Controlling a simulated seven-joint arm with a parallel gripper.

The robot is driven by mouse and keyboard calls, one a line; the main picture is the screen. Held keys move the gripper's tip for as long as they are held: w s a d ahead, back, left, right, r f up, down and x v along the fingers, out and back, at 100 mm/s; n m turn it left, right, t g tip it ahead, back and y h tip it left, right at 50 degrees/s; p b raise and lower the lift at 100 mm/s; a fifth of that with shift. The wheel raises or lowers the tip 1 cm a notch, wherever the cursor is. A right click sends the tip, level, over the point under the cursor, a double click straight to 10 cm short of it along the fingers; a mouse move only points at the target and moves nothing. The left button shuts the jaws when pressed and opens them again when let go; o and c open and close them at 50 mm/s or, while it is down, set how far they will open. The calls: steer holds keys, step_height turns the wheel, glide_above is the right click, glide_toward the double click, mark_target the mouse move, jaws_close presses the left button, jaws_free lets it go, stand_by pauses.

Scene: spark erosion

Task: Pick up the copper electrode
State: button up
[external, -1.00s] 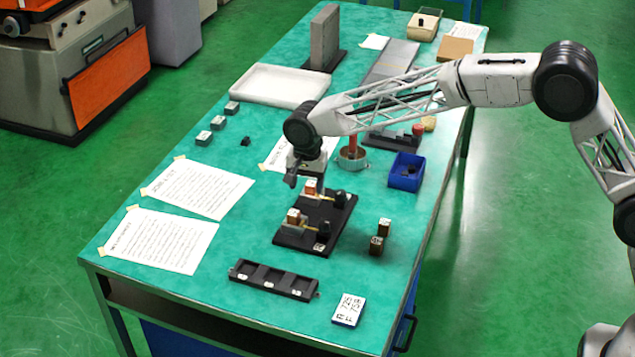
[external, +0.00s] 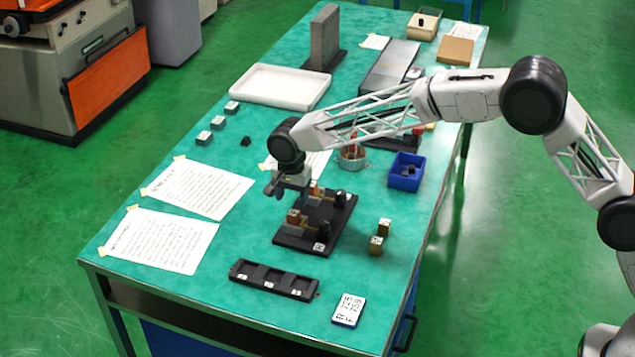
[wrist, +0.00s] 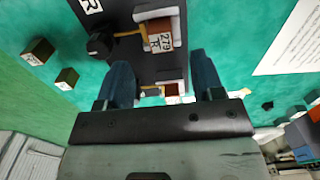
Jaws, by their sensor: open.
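Two copper-brown blocks sit in light holders on a black fixture plate (external: 300,241). The nearer copper block (external: 293,215) shows in the wrist view (wrist: 160,27) with a white label reading 279 and R. The farther copper block (external: 314,188) is partly covered by my gripper in the external view and shows low between the fingers in the wrist view (wrist: 171,89). Which of them is the copper electrode, I cannot tell. My gripper (wrist: 163,75) is open and empty, pointing down above the plate. It also shows in the external view (external: 288,190).
Two small brownish blocks (external: 376,245) stand right of the plate. A black slotted rack (external: 273,279) and a white label card (external: 348,310) lie in front. A blue bin (external: 406,171) stands behind right. Paper sheets (external: 163,240) lie left. A white tray (external: 279,86) is farther back.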

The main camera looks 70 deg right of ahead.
mark_target(293, 214)
steer(key=shift+f, duration=0.8)
steer(key=shift+f, duration=0.1)
steer(key=shift+f, duration=2.5)
steer(key=shift+c, duration=0.2)
jaws_close()
